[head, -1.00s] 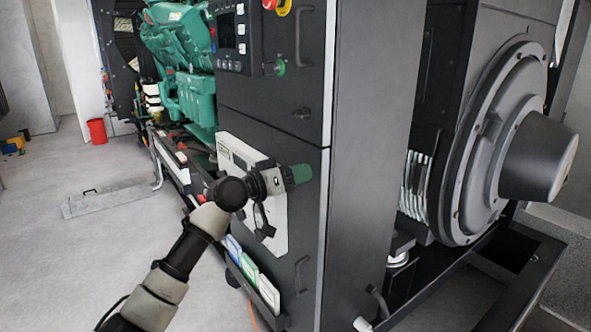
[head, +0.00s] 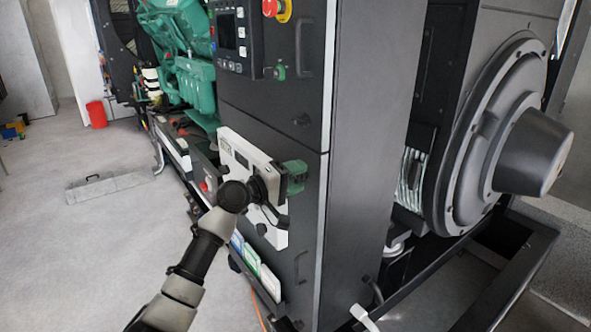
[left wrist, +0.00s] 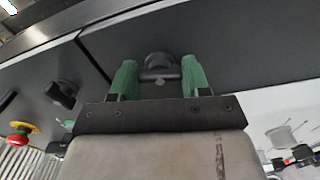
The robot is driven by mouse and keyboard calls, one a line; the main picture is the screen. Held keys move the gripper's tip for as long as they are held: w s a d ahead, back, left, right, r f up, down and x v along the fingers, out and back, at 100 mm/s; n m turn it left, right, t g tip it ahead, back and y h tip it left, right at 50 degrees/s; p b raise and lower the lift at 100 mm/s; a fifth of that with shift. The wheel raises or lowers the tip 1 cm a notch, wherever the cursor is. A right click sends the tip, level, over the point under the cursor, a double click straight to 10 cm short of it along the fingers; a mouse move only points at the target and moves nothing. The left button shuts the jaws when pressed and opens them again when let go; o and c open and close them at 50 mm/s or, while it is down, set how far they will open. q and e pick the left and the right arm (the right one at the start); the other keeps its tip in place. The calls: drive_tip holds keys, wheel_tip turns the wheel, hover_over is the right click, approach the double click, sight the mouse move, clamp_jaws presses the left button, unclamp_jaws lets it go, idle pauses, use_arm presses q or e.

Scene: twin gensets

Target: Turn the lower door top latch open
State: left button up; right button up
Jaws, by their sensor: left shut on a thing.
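The lower door (head: 305,225) is a dark panel on the front of the grey cabinet, below a seam. Its top latch (left wrist: 159,68), a small dark knob with a crossbar, shows in the left wrist view between my green fingers. My left gripper (head: 297,176) is at the door's upper right, and it also shows in the left wrist view (left wrist: 159,78). It is shut on the latch, one finger at each end of the crossbar. In the head view the gripper hides the latch. My right gripper is in neither current view.
Above the seam is another dark latch (head: 302,118). A red emergency stop button (head: 270,8) and a control screen (head: 228,32) are higher up. A white panel (head: 231,148) stands out behind my wrist. Clear floor (head: 80,240) lies left.

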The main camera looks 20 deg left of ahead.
use_arm(q)
drive_tip(key=shift+n+p, duration=0.6)
drive_tip(key=shift+n, duration=0.5)
drive_tip(key=o, duration=0.9)
drive_tip(key=shift+b+v, duration=1.9)
drive_tip(key=shift+v, duration=3.5)
